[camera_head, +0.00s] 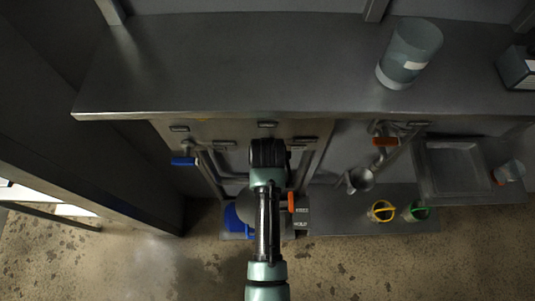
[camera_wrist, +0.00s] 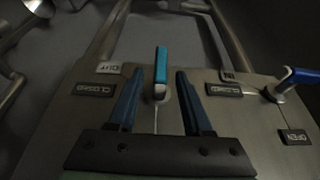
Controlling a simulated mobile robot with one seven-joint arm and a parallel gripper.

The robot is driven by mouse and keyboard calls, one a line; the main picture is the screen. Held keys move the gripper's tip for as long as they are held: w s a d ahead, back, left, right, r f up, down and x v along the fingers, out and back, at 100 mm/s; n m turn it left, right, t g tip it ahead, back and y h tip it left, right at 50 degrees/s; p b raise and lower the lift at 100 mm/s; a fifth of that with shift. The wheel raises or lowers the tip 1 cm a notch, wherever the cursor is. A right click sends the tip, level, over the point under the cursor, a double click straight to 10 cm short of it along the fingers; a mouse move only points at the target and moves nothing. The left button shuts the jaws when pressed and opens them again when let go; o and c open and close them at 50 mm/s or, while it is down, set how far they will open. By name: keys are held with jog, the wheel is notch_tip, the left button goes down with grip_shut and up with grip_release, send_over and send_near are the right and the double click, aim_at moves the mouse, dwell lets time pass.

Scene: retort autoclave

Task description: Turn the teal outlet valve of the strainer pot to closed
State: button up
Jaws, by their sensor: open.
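The teal outlet valve handle (camera_wrist: 161,68) is a narrow bar in the middle of the wrist view, standing lengthwise between my fingers on a pale stem. My gripper (camera_wrist: 161,82) is open, with one dark blue finger on each side of the handle and a visible gap to both. An OUT label (camera_wrist: 109,68) and a CLOSED label (camera_wrist: 93,89) lie left of the handle. The handle does not point at that CLOSED label. In the head view my gripper (camera_head: 268,150) reaches toward the panel under the bench; my arm hides the teal handle there.
A blue lever (camera_wrist: 297,75) stands at the right, near another CLOSED label (camera_wrist: 222,89) and an OPEN label (camera_wrist: 295,137). In the head view, an orange handle (camera_head: 291,202) is close beside my arm. The bench (camera_head: 220,65) overhangs the panel. Yellow (camera_head: 381,210) and green (camera_head: 418,212) pails stand right.

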jog(key=shift+x, duration=1.95)
jog(key=shift+c, duration=0.3)
grip_shut()
